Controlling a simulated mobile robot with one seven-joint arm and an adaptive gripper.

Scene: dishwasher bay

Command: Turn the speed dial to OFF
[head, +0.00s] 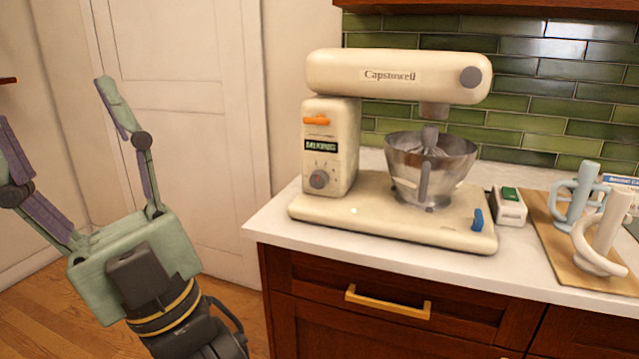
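The cream stand mixer (395,75) stands on the white counter, its head level over a steel bowl (430,165). The grey round speed dial (320,179) is low on the front of the mixer's column, under a dark label. Small marks surround the dial, but they are too small to read, so I cannot tell its setting. My gripper (55,105) has green and purple fingers spread wide apart. It is open and empty, left of the mixer and clear of the counter, apart from the dial.
An orange lever (316,120) sits above the dial, and a blue lever (478,219) is on the mixer base. A white-and-green box (509,206) and a wooden board (553,238) with pale holders are at right. A drawer (400,285) lies below.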

